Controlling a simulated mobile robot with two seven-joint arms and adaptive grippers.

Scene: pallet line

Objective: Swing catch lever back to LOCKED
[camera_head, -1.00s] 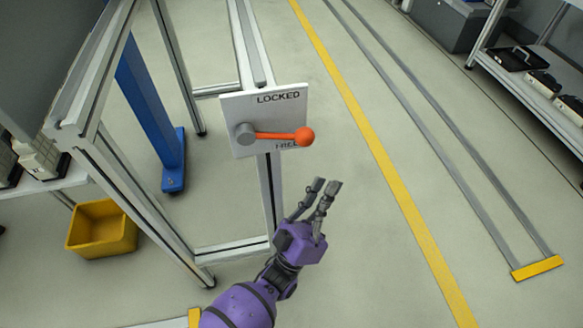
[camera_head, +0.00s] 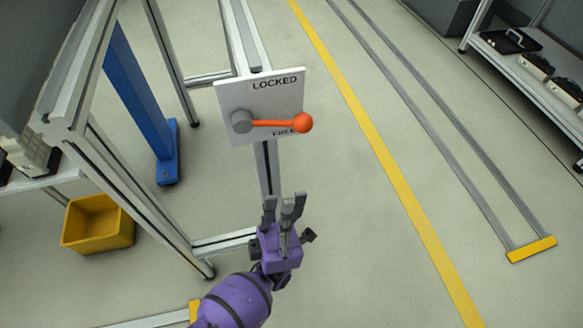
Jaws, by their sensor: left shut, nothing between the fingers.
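The catch lever (camera_head: 270,123) is an orange bar with a round orange knob (camera_head: 303,122) at its right end and a grey pivot hub (camera_head: 241,122) at its left. It is mounted on a white plate (camera_head: 262,98) marked LOCKED at the top and FREE below. The lever points right, lying nearly level just above the word FREE and partly covering it. My left gripper (camera_head: 281,204), on a purple arm, is below the plate, apart from the lever, fingers pointing up the picture. It is shut and empty. My right gripper is not in view.
The plate is fixed to an aluminium frame (camera_head: 218,242) with a post running down behind my gripper. A blue post (camera_head: 140,95) and a yellow bin (camera_head: 97,224) stand to the left. Open floor with a yellow line (camera_head: 400,190) lies right. A shelf (camera_head: 540,85) is at upper right.

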